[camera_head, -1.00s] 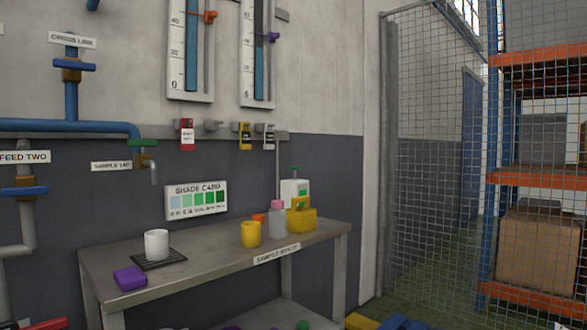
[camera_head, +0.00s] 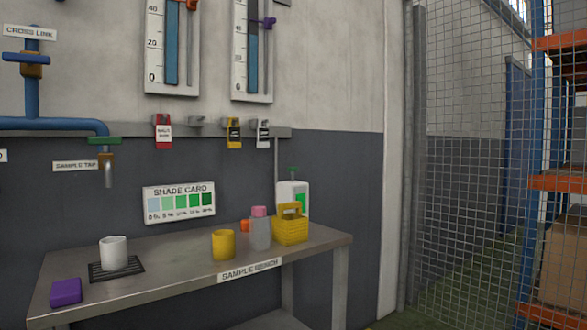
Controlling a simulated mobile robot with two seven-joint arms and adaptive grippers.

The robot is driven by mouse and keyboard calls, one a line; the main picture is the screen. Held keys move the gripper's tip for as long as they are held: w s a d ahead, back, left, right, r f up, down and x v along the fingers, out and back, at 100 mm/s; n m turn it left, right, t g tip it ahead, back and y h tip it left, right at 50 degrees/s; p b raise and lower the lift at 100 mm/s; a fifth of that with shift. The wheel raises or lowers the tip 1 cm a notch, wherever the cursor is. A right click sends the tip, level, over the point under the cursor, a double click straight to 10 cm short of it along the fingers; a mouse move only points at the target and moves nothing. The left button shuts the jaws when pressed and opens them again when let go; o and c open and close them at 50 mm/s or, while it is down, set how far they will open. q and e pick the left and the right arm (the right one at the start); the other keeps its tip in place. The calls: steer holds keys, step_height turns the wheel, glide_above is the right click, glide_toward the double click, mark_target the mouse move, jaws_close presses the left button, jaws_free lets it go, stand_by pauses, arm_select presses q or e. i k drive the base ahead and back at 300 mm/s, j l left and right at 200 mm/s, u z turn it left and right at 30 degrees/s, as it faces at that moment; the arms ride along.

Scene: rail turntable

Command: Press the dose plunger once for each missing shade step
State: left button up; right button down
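A white cup (camera_head: 113,253) stands on a dark grate (camera_head: 117,271) at the left of the bench, below and near the sample tap (camera_head: 106,165). The cup's contents are hidden. Neither gripper is in view.
A yellow cup (camera_head: 223,244), a pink-capped bottle (camera_head: 260,229) and a small orange thing (camera_head: 245,225) stand near the dispenser. A purple block (camera_head: 66,291) lies at the left front. The bench middle is clear. A mesh fence (camera_head: 465,160) and racking bound the right.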

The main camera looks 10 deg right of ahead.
mark_target(292, 170)
steer(key=i+l+u, duration=0.2)
steer(key=l+u, duration=0.15)
steer(key=l, duration=1.3)
steer(key=l+u, duration=0.35)
steer(key=l, duration=1.3)
